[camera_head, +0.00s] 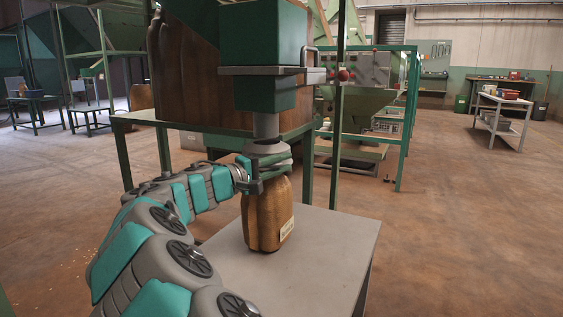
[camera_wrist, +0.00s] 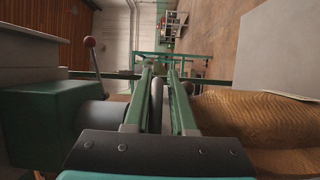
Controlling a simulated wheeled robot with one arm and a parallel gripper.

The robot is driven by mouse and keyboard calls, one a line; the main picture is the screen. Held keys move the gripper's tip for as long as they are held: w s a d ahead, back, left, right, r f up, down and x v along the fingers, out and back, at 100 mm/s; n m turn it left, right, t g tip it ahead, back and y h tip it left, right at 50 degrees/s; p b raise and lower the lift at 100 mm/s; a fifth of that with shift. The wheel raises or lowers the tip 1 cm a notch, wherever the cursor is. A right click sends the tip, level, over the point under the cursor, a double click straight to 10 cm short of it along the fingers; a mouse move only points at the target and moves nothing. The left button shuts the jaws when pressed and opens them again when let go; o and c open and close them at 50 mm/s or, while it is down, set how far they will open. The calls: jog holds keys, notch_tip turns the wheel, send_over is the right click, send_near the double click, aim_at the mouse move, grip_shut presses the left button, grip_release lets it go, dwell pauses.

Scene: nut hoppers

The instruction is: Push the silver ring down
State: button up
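The silver ring (camera_head: 267,148) sits around the spout below the green hopper box. In the wrist view, a grey rounded edge that looks like the ring (camera_wrist: 157,104) lies between the two green fingers of my gripper (camera_wrist: 162,72). A narrow gap shows on its right side, so the fingers do not look clamped on it. In the head view, my gripper (camera_head: 273,174) is at the ring's height, just above the brown sack (camera_head: 264,217). The ring's far side is hidden.
The sack stands upright on a grey table (camera_head: 335,248) under the spout; it also fills the right of the wrist view (camera_wrist: 245,115). Green frame posts stand behind. The floor at right is open.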

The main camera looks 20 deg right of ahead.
jog(key=o, duration=0.4)
jog(key=shift+a, duration=0.15)
jog(key=v, duration=0.7)
jog(key=shift+s+a+f+p, duration=0.1)
jog(key=shift+a+f+p, duration=0.05)
jog(key=shift+a+p, duration=0.2)
jog(key=shift+d, duration=0.1)
